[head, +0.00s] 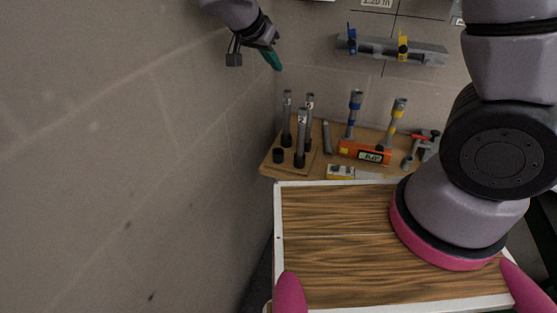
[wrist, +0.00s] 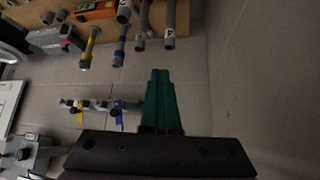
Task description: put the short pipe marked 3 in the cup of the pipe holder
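The pipe holder (head: 270,165) is a wooden board at the left end of the bench. Grey pipes stand in its black cups: a back-left pipe (head: 287,112), a back-right pipe (head: 309,112) and a front pipe (head: 301,130) that seems marked 2. An empty black cup (head: 279,155) is at the front left. I cannot read which pipe is marked 3. A plain grey pipe (head: 327,137) stands or leans right of the holder, no mark readable. My gripper (head: 274,62) is high by the left wall, away from the pipes; its green fingers (wrist: 163,98) are together, with nothing visible between them.
An orange meter (head: 364,151), a blue-banded tool (head: 353,114) and a yellow-banded tool (head: 395,119) are on the bench. A wall rack (head: 390,49) with blue and yellow clips is above. My wood-topped base is in front. Open air lies between gripper and bench.

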